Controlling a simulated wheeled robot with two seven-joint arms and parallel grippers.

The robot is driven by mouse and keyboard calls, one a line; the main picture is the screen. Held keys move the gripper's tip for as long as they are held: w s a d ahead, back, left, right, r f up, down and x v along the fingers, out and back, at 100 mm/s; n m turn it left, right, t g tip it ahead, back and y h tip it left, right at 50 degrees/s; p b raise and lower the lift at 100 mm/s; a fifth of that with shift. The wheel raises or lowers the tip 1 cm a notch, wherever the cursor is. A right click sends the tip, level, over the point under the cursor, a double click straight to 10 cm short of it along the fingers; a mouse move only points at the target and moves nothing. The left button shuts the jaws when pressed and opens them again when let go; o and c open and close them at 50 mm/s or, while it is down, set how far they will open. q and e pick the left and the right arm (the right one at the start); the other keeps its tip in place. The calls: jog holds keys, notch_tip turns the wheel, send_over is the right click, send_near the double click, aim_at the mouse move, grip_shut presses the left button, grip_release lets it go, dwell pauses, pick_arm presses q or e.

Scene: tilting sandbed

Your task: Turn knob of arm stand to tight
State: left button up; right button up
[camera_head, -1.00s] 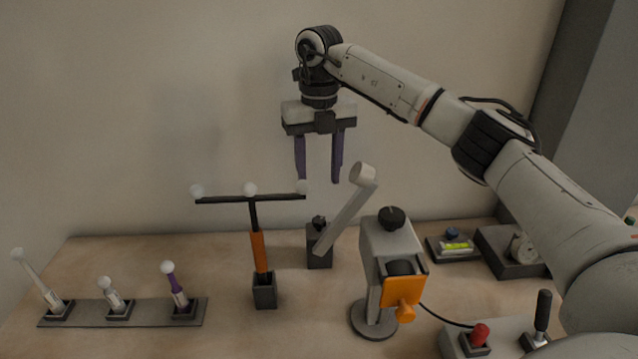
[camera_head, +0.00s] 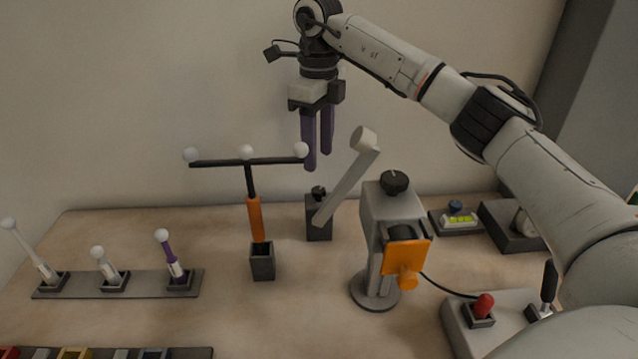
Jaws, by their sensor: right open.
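The arm stand (camera_head: 319,226) is a dark upright block at the back middle of the table, with a grey arm (camera_head: 345,187) tilting up to the right to a pale round end. A small black knob (camera_head: 318,192) sits on top of the block. I cannot read its setting. My right gripper (camera_head: 318,161) points down above the knob, its two dark purple fingers apart and empty. The fingertips are clear of the knob in the picture. My left gripper is not in view.
An orange-handled T-bar with white balls (camera_head: 257,220) stands left of the stand. A grey device with an orange plate (camera_head: 407,257) and black top knob stands right. A joystick box (camera_head: 462,324) is front right, a rack of ball-tipped probes (camera_head: 140,284) left.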

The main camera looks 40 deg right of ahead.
aim_at(319, 189)
notch_tip(319, 189, down, 8)
jog(key=shift+f, duration=0.2)
jog(key=c, duration=1.1)
